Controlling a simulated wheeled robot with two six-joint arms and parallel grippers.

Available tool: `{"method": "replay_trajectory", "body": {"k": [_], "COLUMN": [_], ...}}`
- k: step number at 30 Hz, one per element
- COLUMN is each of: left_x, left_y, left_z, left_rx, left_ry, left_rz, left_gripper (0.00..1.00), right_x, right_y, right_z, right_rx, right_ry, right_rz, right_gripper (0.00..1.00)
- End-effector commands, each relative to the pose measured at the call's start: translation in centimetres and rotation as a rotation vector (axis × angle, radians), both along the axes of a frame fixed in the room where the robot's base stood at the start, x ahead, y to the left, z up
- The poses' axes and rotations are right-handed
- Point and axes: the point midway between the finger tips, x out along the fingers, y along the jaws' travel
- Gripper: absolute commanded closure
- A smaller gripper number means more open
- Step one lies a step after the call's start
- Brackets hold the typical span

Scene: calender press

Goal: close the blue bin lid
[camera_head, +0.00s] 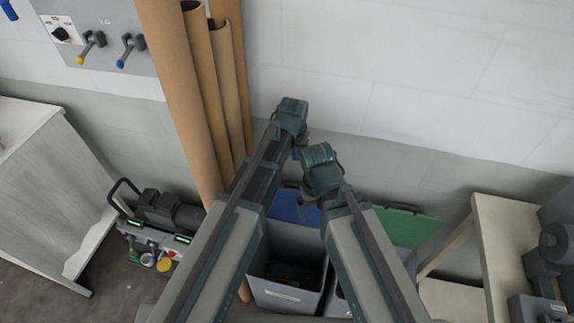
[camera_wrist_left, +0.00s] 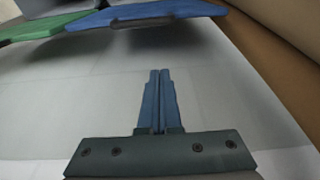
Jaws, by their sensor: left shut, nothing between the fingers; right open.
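The blue lid (camera_head: 293,206) stands raised at the back of a grey bin (camera_head: 288,297), so this bin is open. My arms partly hide the lid. In the left wrist view the blue lid (camera_wrist_left: 160,16) crosses the top, with a dark strip at its edge. My left gripper (camera_wrist_left: 160,72) is shut and empty, its fingertips apart from the lid in that picture. In the head view my left gripper (camera_head: 300,148) is by the wall behind the lid. My right gripper (camera_head: 320,170) is close by, in front and to the right; its fingers are hidden.
A raised green lid (camera_head: 415,229) is right of the blue one. Tall brown rolls (camera_head: 185,95) lean on the wall at left. A device with knobs (camera_head: 160,240) sits on the floor at left. A pale table (camera_head: 500,225) stands at right.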

Motion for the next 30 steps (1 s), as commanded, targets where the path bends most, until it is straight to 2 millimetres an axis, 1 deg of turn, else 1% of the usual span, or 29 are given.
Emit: {"method": "replay_trajectory", "body": {"k": [8,14,20,30], "left_x": [0.1,0.4,0.8,1.9], "left_y": [-0.1,-0.1,-0.2,-0.4], "left_z": [-0.2,-1.5,-3.9,-8.8], "left_rx": [0.0,0.0,0.0,0.0], "left_ry": [-0.001,-0.001,-0.001,-0.001], "left_rz": [-0.002,-0.001,-0.001,-0.001], "left_gripper": [1.0,1.0,1.0,1.0], "right_x": [0.0,0.0,0.0,0.0], "right_y": [0.0,0.0,0.0,0.0], "right_z": [-0.3,-1.5,-3.9,-8.8], "right_rx": [0.0,0.0,0.0,0.0], "right_ry": [0.0,0.0,0.0,0.0], "right_rz": [0.0,0.0,0.0,0.0], "right_gripper": [0.0,0.0,0.0,0.0]}}
